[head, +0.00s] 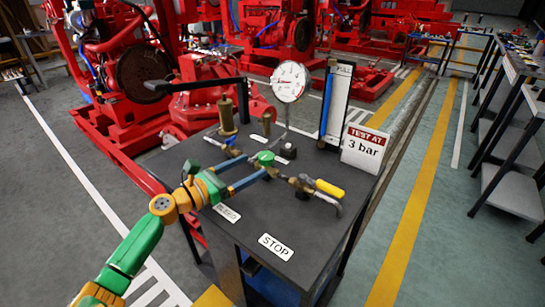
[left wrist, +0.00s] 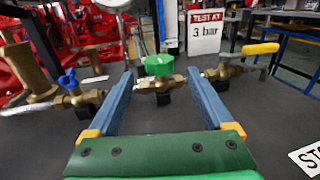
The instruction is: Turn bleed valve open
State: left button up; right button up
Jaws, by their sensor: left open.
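A brass valve with a green round knob (head: 265,158) sits in the middle of the dark bench top; it is also at the centre of the left wrist view (left wrist: 158,65). My left gripper (head: 258,167) is open, with its two blue fingers reaching toward this valve. In the left wrist view the fingertips (left wrist: 160,76) lie on either side of the green-knobbed valve, with a visible gap on each side. A label by the gripper is partly readable, so I cannot tell for sure which valve is the bleed valve. My right gripper is not in view.
A blue-handled valve (left wrist: 68,79) is left of the green knob and a yellow-lever valve (head: 328,188) right. A pressure gauge (head: 290,82), a tall level tube (head: 335,103) and a "TEST AT 3 bar" sign (head: 364,149) stand behind. A STOP label (head: 276,246) lies near the front edge.

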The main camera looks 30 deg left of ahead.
aim_at(260, 161)
pick_arm(q)
jog(key=shift+w+d+r, duration=0.1)
jog(key=shift+w+r, duration=0.05)
jog(key=shift+w, duration=0.4)
jog(key=shift+x, duration=1.75)
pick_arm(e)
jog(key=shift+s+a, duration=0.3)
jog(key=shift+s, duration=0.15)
pick_arm(q)
jog(key=shift+s, duration=0.1)
